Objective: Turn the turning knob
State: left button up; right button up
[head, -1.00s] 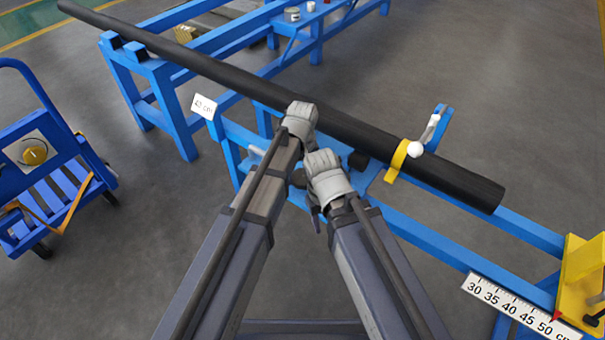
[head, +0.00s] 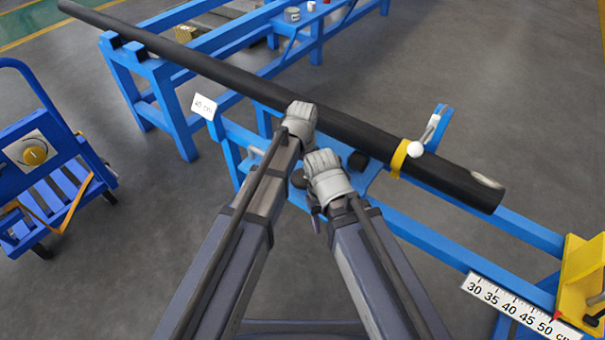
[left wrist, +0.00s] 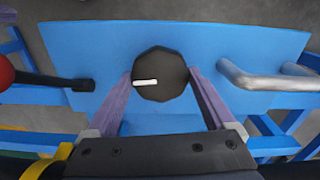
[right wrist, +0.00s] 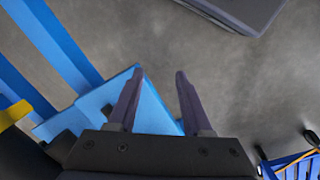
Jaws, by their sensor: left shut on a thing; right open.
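The turning knob (left wrist: 170,92) is a dark round knob with a white mark on a blue panel (left wrist: 235,50) in the left wrist view. The white mark points left, almost level. My left gripper (left wrist: 161,72) is shut on the knob, one finger on each side. In the head view my left gripper (head: 300,110) hides the knob. My right gripper (head: 314,200) is beside it, lower right; in the right wrist view (right wrist: 158,82) it is open and empty, over a blue surface and the floor.
A long black pipe (head: 230,80) with a yellow band (head: 399,156) lies across the blue frame. A silver handle (left wrist: 250,80) and a black rod (left wrist: 55,80) flank the knob. A blue cart (head: 60,165) stands left.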

aim_at(302, 177)
pick_arm(q)
jog(key=shift+m, duration=0.7)
jog(key=o, duration=1.1)
jog(key=shift+r, duration=0.1)
notch_tip(302, 177, up, 8)
jog(key=p, duration=0.8)
jog(key=shift+s+f, duration=0.1)
jog(key=shift+f, duration=0.1)
